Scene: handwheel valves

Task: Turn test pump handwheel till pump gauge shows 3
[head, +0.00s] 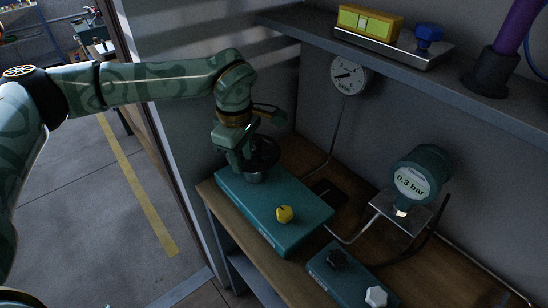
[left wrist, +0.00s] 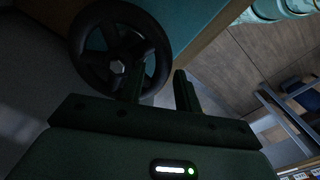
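The black handwheel (head: 265,150) stands on the teal pump box (head: 268,205) on the bench. In the left wrist view the handwheel (left wrist: 86,50) shows its spokes and a pale hub nut. My left gripper (head: 240,160) is at the wheel's near left side. In the left wrist view its two fingers (left wrist: 160,88) are apart, one over the wheel's inside and one outside the rim. I cannot tell if they touch the rim. A teal digital gauge (head: 412,182) reads 0.3 bar. A round white dial gauge (head: 349,75) hangs on the wall; its figures are too small to read.
A smaller teal box (head: 350,277) carries a black knob and a white knob. A shelf (head: 440,83) above holds a yellow-green box, a blue knob and a purple pipe. Thin pipes run along the bench.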

